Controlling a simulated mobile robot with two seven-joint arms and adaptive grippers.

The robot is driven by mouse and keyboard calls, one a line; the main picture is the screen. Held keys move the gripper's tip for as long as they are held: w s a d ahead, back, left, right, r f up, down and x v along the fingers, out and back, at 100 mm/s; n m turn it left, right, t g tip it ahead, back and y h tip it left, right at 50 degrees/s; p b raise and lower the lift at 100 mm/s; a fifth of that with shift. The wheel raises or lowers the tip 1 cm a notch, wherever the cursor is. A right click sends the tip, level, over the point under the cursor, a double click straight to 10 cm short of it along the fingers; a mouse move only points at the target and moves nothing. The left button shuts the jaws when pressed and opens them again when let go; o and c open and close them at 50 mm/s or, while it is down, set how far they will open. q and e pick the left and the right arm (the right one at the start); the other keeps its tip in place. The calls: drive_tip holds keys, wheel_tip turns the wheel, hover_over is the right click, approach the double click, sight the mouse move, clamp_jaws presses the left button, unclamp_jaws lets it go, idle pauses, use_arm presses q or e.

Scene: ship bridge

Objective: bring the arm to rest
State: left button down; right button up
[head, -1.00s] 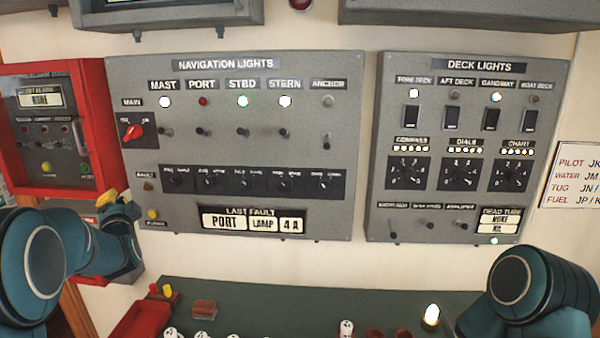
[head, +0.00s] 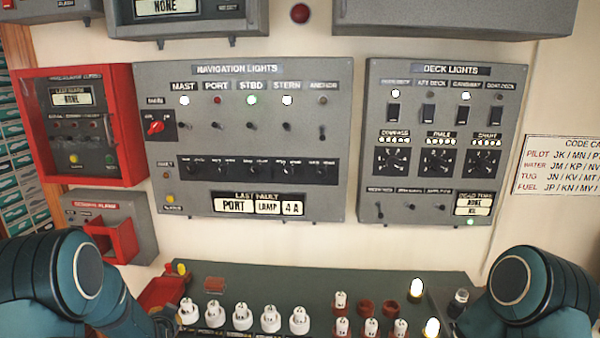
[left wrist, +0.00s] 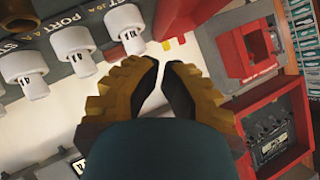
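My left arm comes in at the lower left of the head view, low in front of the panels and beside the bench. Its gripper is not clear there. In the left wrist view my left gripper (left wrist: 163,68) shows two fingertips with a narrow gap between them and nothing held. White lamp plugs (left wrist: 75,48) lie to its left in that view, apart from the fingers. My right arm is at the lower right of the head view; its gripper is out of the picture.
The navigation lights panel (head: 330,180) and deck lights panel (head: 370,150) are on the wall. A red-framed panel (head: 128,120) and grey box with red guard (head: 122,240) are at left. The green bench (head: 320,278) carries several lamps and a red tray (head: 160,292).

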use_arm(q)
drive_tip(key=s+d+f+n+g+h, duration=0.25)
drive_tip(key=s+d+f, duration=0.25)
drive_tip(key=s+f, duration=0.25)
drive_tip(key=s+d+f+n+g+h, duration=0.1)
drive_tip(key=s+d+f+g+h, duration=0.15)
drive_tip(key=s+d+f, duration=0.55)
drive_tip(key=s+d+f+n+g+h, duration=0.1)
drive_tip(key=s+d+f+g, duration=0.15)
drive_tip(key=s, duration=0.35)
drive_tip(key=s+d+f+n+g+h, duration=0.1)
drive_tip(key=s+d+g, duration=0.1)
drive_tip(key=s+d, duration=0.3)
drive_tip(key=s+d+f+n+g+h, duration=0.1)
drive_tip(key=s+d+g, duration=0.1)
drive_tip(key=s, duration=0.5)
drive_tip(key=w+d+f+m+t+b, duration=0.1)
drive_tip(key=w+f+b, duration=0.3)
drive_tip(key=b, duration=0.6)
drive_tip(key=shift+w+d+f+t, duration=0.4)
drive_tip(key=shift+w+d+t, duration=0.25)
drive_tip(key=shift+w, duration=0.3)
use_arm(e)
wheel_tip(320, 180, down, 11)
drive_tip(key=s, duration=0.1)
drive_tip(key=shift+s+a, duration=0.15)
drive_tip(key=shift+a, duration=0.15)
